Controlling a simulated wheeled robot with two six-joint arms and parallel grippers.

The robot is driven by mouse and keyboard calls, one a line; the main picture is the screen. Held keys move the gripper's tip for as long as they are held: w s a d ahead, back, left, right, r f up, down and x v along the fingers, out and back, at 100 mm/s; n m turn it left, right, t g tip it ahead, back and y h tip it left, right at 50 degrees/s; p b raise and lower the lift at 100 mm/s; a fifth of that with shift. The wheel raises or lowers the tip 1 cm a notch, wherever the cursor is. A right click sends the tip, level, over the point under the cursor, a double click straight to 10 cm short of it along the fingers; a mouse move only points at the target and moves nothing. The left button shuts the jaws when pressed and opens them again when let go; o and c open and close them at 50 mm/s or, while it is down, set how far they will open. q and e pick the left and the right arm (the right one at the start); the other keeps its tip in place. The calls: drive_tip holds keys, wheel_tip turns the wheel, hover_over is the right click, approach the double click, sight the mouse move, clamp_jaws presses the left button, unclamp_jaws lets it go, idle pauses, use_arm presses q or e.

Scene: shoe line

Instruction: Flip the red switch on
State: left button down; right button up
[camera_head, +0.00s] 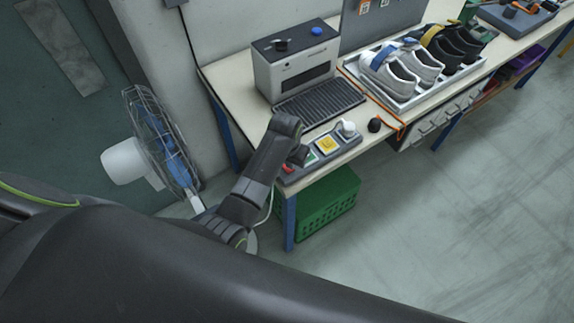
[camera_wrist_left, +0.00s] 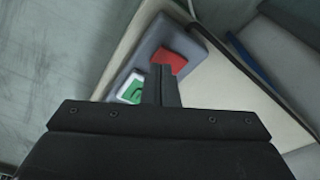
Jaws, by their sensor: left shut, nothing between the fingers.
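The red switch (camera_wrist_left: 169,61) shows in the left wrist view on a grey control panel, beside a green switch (camera_wrist_left: 132,88). In the head view the grey panel (camera_head: 346,141) lies at the front corner of the workbench, with the green switch (camera_head: 312,157), a yellow button (camera_head: 327,145) and a white knob (camera_head: 347,129). My left gripper (camera_head: 297,156) is over the panel's left end, its fingers shut and empty. In the left wrist view its fingertips (camera_wrist_left: 161,70) are at the near edge of the red switch; I cannot tell if they touch. My right gripper is not in view.
A grey-white machine (camera_head: 293,68) with a ribbed front plate stands behind the panel. A tray (camera_head: 440,88) of shoes lies farther right. A fan (camera_head: 160,140) stands left of the bench, and a green crate (camera_head: 328,205) is underneath. The floor at right is clear.

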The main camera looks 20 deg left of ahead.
use_arm(q)
drive_tip(key=shift+f+b, duration=0.55)
drive_tip(key=shift+f, duration=0.45)
idle(0.6)
drive_tip(key=shift+r, duration=0.1)
wheel_tip(320, 180, up, 3)
drive_tip(key=p, duration=0.3)
drive_tip(key=shift+b, duration=0.3)
drive_tip(key=shift+r, duration=2)
